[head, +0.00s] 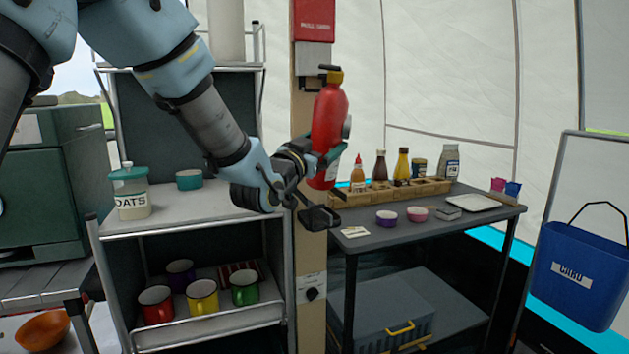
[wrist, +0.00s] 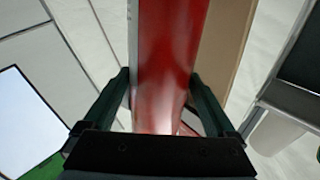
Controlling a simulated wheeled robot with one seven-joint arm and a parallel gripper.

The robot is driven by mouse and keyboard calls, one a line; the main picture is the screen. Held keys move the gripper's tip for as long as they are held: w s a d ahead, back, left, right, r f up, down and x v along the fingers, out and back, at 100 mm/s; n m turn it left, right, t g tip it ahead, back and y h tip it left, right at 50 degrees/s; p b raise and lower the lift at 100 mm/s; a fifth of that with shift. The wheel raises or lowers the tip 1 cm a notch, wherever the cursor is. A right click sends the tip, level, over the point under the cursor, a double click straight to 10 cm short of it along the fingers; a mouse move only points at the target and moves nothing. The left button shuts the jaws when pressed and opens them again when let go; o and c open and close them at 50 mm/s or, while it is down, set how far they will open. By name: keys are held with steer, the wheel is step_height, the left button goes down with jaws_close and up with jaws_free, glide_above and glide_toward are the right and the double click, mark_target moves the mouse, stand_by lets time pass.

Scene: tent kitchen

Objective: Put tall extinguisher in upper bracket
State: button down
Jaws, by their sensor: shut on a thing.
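The tall extinguisher (head: 329,115) is a red cylinder with a dark and yellow top, upright in front of the wooden post in the head view. My gripper (head: 331,157) is shut around its lower body. In the wrist view the red body (wrist: 165,60) runs between the two dark fingers of my gripper (wrist: 162,88). I cannot tell whether the extinguisher touches the post. A black bracket-like piece (head: 319,217) shows just below my gripper; I cannot tell what it belongs to.
The wooden post (head: 312,250) carries a red and white panel (head: 314,25) above. Right of it, a grey table (head: 440,228) holds a wooden rack (head: 395,193) of bottles and small bowls. A shelf (head: 195,222) with mugs stands left. A blue bin (head: 580,265) hangs far right.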

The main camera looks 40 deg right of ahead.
mark_target(309, 181)
steer(key=f, duration=0.2)
steer(key=w+f+b, duration=0.1)
steer(key=f, duration=0.1)
steer(key=w+f+b, duration=0.1)
steer(key=f, duration=0.2)
steer(key=shift+d, duration=0.4)
steer(key=w+r+n+p, duration=0.1)
steer(key=p, duration=0.2)
steer(key=shift+d+y+p, duration=0.15)
steer(key=shift+y+p, duration=0.15)
steer(key=n+p, duration=0.1)
steer(key=p, duration=0.2)
steer(key=w+y+p, duration=0.1)
steer(key=p, duration=0.2)
steer(key=shift+w+d+r+n, duration=0.1)
steer(key=shift+w+d+n, duration=0.2)
steer(key=shift+n, duration=0.1)
steer(key=shift+f+y+b, duration=0.3)
steer(key=shift+f+b, duration=0.25)
steer(key=shift+f, duration=1.15)
steer(key=shift+f+b, duration=0.2)
steer(key=shift+b, duration=0.1)
jaws_free()
steer(key=shift+f, duration=0.1)
steer(key=shift+r+p, duration=0.2)
steer(key=shift+p, duration=0.1)
steer(key=b+v, duration=0.3)
steer(key=v, duration=0.9)
